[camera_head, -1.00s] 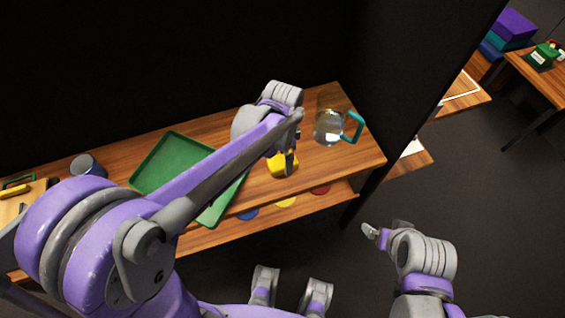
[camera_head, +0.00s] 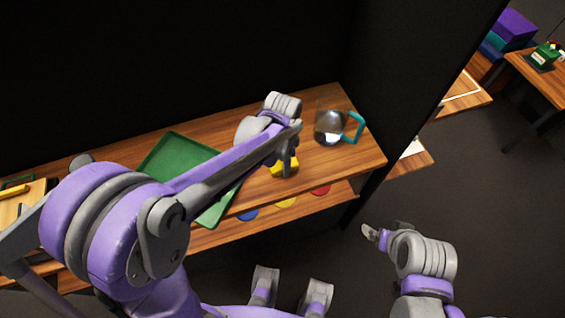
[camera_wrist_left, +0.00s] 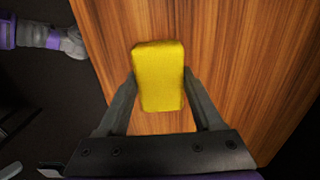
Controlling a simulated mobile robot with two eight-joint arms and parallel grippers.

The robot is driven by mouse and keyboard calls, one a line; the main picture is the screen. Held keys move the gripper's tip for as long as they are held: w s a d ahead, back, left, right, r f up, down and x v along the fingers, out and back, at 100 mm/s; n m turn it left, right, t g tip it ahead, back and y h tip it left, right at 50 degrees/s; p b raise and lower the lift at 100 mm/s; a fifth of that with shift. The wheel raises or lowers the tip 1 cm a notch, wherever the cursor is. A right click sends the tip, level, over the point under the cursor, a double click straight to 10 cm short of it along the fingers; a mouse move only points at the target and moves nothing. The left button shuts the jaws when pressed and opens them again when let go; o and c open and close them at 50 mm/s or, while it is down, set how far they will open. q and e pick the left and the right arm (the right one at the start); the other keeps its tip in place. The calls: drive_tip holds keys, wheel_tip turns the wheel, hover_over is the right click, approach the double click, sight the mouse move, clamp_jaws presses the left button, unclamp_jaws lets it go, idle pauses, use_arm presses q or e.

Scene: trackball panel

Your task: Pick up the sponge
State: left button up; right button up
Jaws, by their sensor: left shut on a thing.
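The yellow sponge (camera_wrist_left: 159,75) is a rounded block over the wooden table in the left wrist view. The two fingers of my left gripper (camera_wrist_left: 160,92) press on its long sides, one on each side. In the head view the sponge (camera_head: 277,169) shows partly behind my left gripper (camera_head: 287,166), near the table's front edge. I cannot tell whether it touches the table. My right gripper (camera_head: 371,233) is over the floor at the lower right, away from the table; its jaw gap is unclear.
A green tray (camera_head: 172,152) lies left of the sponge, partly under my left arm. A glass jug (camera_head: 330,127) with a teal handle stands to the right. A lower shelf holds coloured discs. A dark panel (camera_head: 395,100) stands at the table's right end.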

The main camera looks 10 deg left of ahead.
use_arm(q)
wheel_tip(320, 180, up, 10)
drive_tip(key=shift+p, duration=0.55)
drive_tip(key=o, duration=0.7)
drive_tip(key=c, duration=0.6)
drive_tip(key=shift+a, duration=0.15)
